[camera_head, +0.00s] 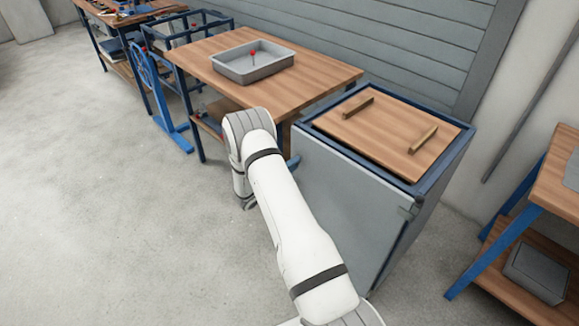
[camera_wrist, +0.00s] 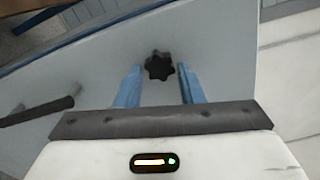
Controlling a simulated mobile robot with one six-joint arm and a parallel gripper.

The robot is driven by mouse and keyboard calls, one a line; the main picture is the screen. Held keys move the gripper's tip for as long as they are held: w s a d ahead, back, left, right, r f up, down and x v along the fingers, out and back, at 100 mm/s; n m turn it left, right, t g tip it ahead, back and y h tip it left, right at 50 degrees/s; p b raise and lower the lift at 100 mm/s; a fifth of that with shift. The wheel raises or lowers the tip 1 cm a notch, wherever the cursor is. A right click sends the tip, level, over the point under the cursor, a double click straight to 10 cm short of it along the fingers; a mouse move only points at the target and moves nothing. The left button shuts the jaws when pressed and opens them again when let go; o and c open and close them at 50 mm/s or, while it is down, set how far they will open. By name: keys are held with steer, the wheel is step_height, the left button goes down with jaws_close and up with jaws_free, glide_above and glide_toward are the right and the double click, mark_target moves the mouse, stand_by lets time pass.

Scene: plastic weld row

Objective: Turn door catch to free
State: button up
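The door catch seems to be a black star-shaped knob (camera_wrist: 159,66) on a grey door (camera_wrist: 225,45), seen in the wrist view. My gripper (camera_wrist: 158,74) is open, with one blue finger on each side of the knob in the picture. A gap shows between each finger and the knob; I cannot tell how far the tips are from the door. In the head view the grey door (camera_head: 335,205) closes the front of a blue-framed cabinet (camera_head: 432,190). The knob is hidden there behind my arm, and only a bit of blue fingertip (camera_head: 293,161) shows.
A dark bar handle (camera_wrist: 40,111) sticks out from the door left of my gripper. The cabinet's wooden lid (camera_head: 385,130) has two bar handles. A wooden table (camera_head: 215,65) with a grey tray (camera_head: 252,75) stands behind. The floor at left is clear.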

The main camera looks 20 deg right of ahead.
steer(key=shift+o, duration=1.4)
steer(key=shift+w, duration=0.1)
steer(key=shift+a, duration=0.15)
steer(key=v, duration=0.7)
steer(key=shift+s+a, duration=0.2)
steer(key=shift+a, duration=0.1)
